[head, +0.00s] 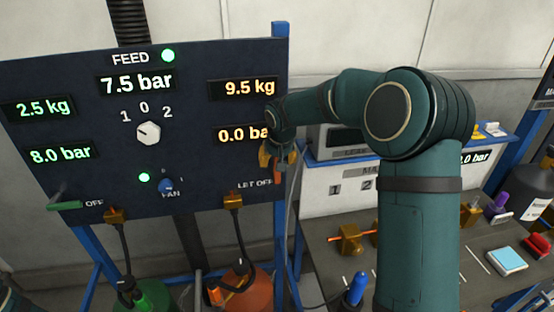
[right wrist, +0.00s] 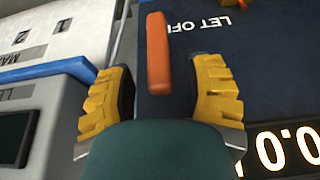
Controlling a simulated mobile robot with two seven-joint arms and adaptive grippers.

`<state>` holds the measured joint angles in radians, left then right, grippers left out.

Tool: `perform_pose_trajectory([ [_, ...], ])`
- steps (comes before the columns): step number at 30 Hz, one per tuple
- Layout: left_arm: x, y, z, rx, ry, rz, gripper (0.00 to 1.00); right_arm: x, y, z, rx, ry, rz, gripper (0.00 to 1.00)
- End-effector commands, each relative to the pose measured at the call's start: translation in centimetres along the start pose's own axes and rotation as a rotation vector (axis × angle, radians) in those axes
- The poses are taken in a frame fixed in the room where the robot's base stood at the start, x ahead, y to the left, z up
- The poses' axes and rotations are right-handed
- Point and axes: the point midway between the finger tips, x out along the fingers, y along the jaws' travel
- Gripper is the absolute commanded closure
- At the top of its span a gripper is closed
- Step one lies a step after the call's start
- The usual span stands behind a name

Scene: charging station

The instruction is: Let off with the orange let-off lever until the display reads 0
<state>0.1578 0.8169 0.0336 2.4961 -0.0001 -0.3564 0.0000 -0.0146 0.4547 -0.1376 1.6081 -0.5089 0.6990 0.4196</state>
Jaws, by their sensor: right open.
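The orange let-off lever (right wrist: 158,55) stands out from the dark panel beside the words LET OFF. In the head view the lever (head: 278,174) shows at the panel's right edge, partly behind my gripper. My right gripper (right wrist: 162,88) is open, its yellow fingers on either side of the lever's lower end, with visible gaps. It also shows in the head view (head: 277,157). The orange display (head: 242,133) beside it reads 0.0, its unit partly covered by my gripper. The display (right wrist: 290,148) is cut off in the right wrist view. My left gripper is out of view.
The panel (head: 75,80) also carries a 9.5 kg display (head: 243,89), a 7.5 bar feed display (head: 136,83), a white knob (head: 148,132) and a green lever (head: 66,205). A grey workbench (head: 490,285) with several items lies at the right.

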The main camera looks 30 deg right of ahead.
Motion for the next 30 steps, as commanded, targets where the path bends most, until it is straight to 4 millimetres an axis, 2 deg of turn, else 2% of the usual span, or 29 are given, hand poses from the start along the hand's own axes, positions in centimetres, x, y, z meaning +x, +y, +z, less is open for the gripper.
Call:
perform_pose_trajectory([
  [10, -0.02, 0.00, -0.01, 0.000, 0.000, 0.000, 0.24, 0.38, -0.01, -0.01, 0.000, 0.001, 0.000, 0.47],
  [11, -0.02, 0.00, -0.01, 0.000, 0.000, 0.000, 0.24, 0.37, -0.01, -0.01, 0.000, 0.001, 0.000, 0.52],
  [15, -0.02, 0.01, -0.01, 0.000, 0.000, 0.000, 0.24, 0.36, -0.01, -0.01, 0.000, 0.001, 0.000, 1.00],
  [30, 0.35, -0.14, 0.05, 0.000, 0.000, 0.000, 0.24, 0.60, -0.39, 0.16, -0.017, -0.004, 0.029, 1.00],
])
